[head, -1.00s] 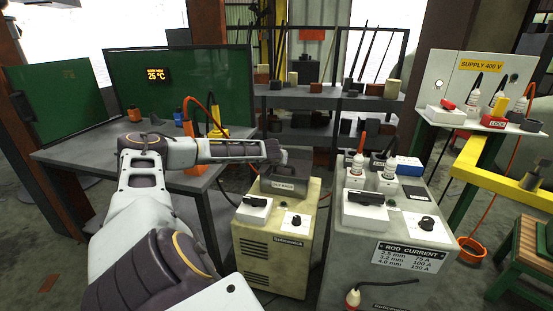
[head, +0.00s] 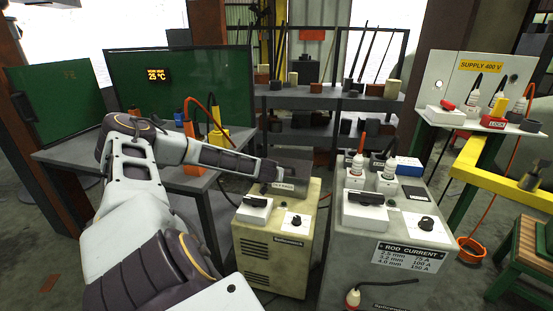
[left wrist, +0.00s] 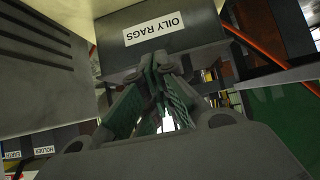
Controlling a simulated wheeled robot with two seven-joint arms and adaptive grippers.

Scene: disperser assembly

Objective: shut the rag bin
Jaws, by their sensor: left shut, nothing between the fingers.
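The rag bin is a dark grey box (head: 300,172) on top of the beige machine in the head view. A pale label is on its front. In the left wrist view the bin (left wrist: 196,36) fills the top middle, and its label reads OILY RAGS. My left gripper (head: 264,172) is at the bin's left side in the head view and hides part of it. In the left wrist view the shut, empty fingertips (left wrist: 160,62) are close to the labelled face; I cannot tell whether they touch. The lid's position is unclear. My right gripper is not in view.
The beige machine (head: 262,262) carries a white switch box (head: 254,211) and a knob panel in front of the bin. A green-screened table (head: 78,158) is at left, shelves (head: 325,102) behind.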

